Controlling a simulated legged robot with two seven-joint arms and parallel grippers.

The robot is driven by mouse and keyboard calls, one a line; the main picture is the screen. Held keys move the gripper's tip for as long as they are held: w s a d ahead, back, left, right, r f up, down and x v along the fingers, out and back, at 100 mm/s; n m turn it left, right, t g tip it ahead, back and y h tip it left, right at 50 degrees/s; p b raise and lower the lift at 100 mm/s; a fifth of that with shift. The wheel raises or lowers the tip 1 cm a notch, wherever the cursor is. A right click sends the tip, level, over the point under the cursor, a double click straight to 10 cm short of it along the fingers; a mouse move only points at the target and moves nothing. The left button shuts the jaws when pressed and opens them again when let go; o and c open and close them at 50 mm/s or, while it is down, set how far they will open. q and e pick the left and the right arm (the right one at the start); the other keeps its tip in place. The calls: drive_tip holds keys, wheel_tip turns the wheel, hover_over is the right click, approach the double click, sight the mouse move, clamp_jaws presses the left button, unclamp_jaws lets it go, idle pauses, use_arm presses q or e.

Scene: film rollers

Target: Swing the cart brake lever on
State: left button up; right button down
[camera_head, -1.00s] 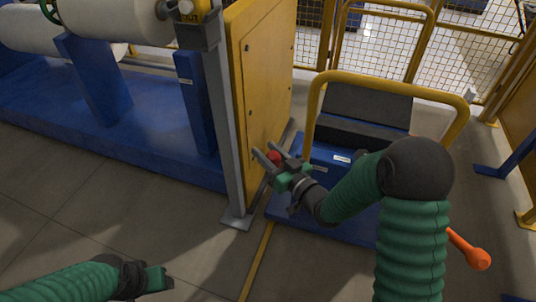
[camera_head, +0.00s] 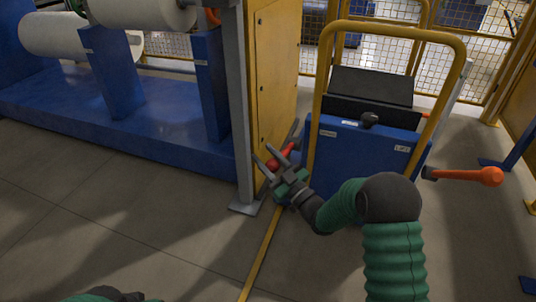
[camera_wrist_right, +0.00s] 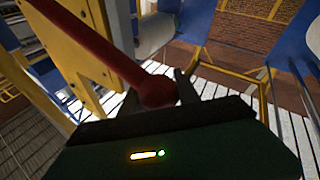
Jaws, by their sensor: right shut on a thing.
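The cart (camera_head: 365,152) is blue with a tall yellow push frame. A red lever (camera_head: 283,156) with a ball end is at its left side. My right gripper (camera_head: 280,165) is shut on the lever's ball end, low beside the yellow cabinet. In the right wrist view the red ball (camera_wrist_right: 158,91) sits between the dark fingers, and the lever's rod runs to the upper left. The lever's pivot is not clear. Only the dark top of my left gripper (camera_head: 112,294) shows at the bottom edge; its fingers cannot be made out.
An orange handle (camera_head: 470,175) sticks out from the cart's right side. A yellow cabinet (camera_head: 272,85) and grey post (camera_head: 240,120) stand close left of my right gripper. A blue machine (camera_head: 150,138) carries white rolls. Yellow mesh fencing is behind. The front left floor is clear.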

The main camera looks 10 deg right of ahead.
drive_tip(key=shift+s+d+f+h, duration=0.1)
drive_tip(key=shift+d+f+h, duration=0.1)
drive_tip(key=shift+f, duration=0.45)
drive_tip(key=shift+s+d+f+h, duration=0.1)
drive_tip(key=shift+f+h, duration=0.1)
drive_tip(key=shift+f, duration=0.4)
drive_tip(key=shift+s+a+f+b, duration=0.15)
drive_tip(key=shift+a+f+b, duration=0.05)
drive_tip(key=shift+f+b, duration=0.15)
drive_tip(key=shift+f, duration=0.1)
drive_tip(key=c, duration=1.1)
unclamp_jaws()
drive_tip(key=shift+d+f, duration=0.1)
drive_tip(key=shift+c, duration=0.2)
drive_tip(key=shift+o, duration=1.2)
drive_tip(key=shift+a+r, duration=0.25)
drive_tip(key=shift+a, duration=0.05)
